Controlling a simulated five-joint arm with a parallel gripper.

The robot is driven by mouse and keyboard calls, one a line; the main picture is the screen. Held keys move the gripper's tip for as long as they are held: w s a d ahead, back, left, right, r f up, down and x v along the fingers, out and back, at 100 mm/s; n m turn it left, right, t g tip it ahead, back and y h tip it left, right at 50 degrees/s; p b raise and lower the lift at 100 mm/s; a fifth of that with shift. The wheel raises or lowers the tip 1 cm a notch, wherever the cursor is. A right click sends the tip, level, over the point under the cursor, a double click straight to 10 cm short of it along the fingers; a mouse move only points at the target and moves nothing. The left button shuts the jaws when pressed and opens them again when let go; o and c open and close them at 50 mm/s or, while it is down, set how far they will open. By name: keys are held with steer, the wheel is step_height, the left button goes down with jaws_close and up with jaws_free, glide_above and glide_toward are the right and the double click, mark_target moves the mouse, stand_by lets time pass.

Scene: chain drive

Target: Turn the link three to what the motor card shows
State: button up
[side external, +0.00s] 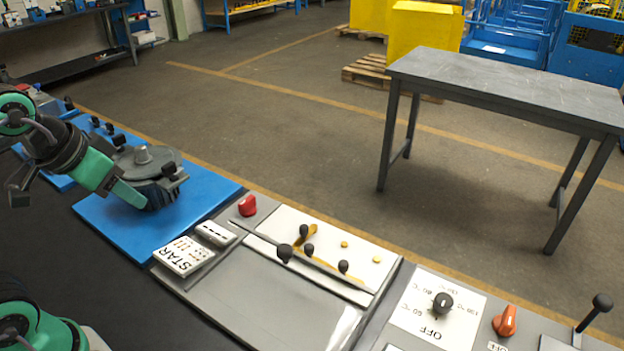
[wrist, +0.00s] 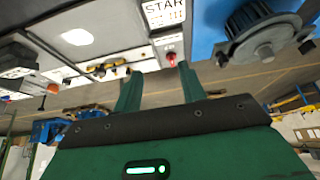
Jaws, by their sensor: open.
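The motor card (side external: 183,255) is white, printed STAR with a small row diagram, and lies beside the blue mat; it also shows in the wrist view (wrist: 165,12). The link panel (side external: 362,248) is white, with yellow links and several black knobs (side external: 309,249). I cannot tell which link is link three, and the link positions are partly hidden by knobs and a thin bar. In the wrist view, the panel (wrist: 142,65) is small and partly behind a finger. My gripper (side external: 130,194) is open and empty, in front of the grey motor (side external: 150,168); its fingers (wrist: 158,75) are apart.
A red knob (side external: 247,206) stands at the panel's corner. A white block (side external: 215,233) sits beside the card. A dial (side external: 442,302), an orange switch (side external: 505,320) and a lever (side external: 602,302) stand at the right. The grey board (side external: 250,300) before the links is clear.

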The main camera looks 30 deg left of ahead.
steer(key=w+d+r+m+g, duration=0.1)
steer(key=w+d+r+g, duration=0.15)
steer(key=w, duration=0.55)
steer(key=m+g, duration=0.3)
glide_toward(304, 227)
steer(key=shift+s+a+f, duration=0.15)
steer(key=shift+a+f, duration=0.15)
steer(key=shift+a, duration=0.05)
steer(key=shift+d+f, duration=0.3)
steer(key=shift+f, duration=0.15)
steer(key=shift+f, duration=3.9)
